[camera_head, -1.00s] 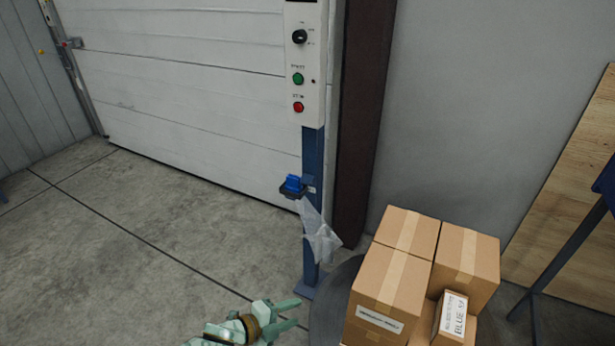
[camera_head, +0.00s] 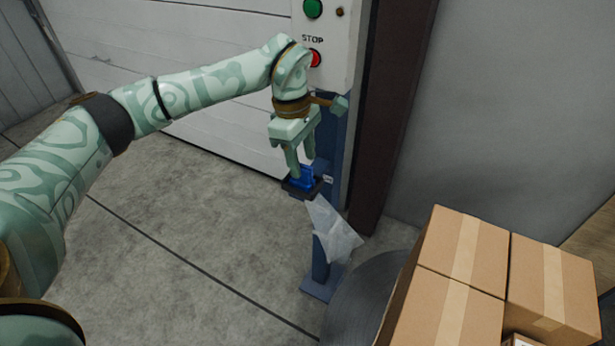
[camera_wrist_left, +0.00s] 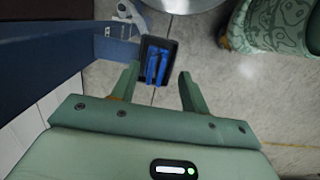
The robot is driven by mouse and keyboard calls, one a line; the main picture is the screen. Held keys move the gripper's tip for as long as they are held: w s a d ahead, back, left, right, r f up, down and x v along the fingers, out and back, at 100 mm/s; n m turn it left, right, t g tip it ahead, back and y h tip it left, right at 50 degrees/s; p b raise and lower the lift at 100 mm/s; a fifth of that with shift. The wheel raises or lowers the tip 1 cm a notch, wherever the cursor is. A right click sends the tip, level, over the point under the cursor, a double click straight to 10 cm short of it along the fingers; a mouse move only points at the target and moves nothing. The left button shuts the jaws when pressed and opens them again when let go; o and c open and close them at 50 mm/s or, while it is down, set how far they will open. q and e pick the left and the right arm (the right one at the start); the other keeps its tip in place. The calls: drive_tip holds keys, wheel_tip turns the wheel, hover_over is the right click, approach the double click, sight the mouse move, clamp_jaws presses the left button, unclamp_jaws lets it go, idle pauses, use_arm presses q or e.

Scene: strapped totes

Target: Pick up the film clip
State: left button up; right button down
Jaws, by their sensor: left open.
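The film clip is a small blue piece (camera_head: 301,178) in a dark holder (camera_head: 296,193) on the blue post. My left gripper (camera_head: 301,172) is just above it, pointing down, with its fingers apart. In the left wrist view the blue clip (camera_wrist_left: 157,66) lies in the dark tray-like holder (camera_wrist_left: 171,48), beyond and between the open fingertips of my left gripper (camera_wrist_left: 158,78). The fingers hold nothing. In the head view the fingers partly cover the clip. My right gripper is not in view.
A clear plastic film (camera_head: 334,232) hangs below the holder beside the blue post (camera_head: 319,262). A control box with a red stop button (camera_head: 315,58) is above. Stacked cartons (camera_head: 465,265) stand at the right by a round dark platform (camera_head: 362,300). Open floor lies to the left.

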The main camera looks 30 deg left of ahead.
sight(302, 166)
use_arm(q)
drive_tip(key=f, duration=0.1)
drive_tip(key=f+b, duration=0.1)
drive_tip(key=f, duration=0.2)
drive_tip(key=shift+w+a+f+b, duration=0.2)
drive_tip(key=shift+w+f+b, duration=0.05)
drive_tip(key=shift+b, duration=0.15)
drive_tip(key=shift+d+r, duration=0.1)
drive_tip(key=shift+r, duration=0.1)
clamp_jaws()
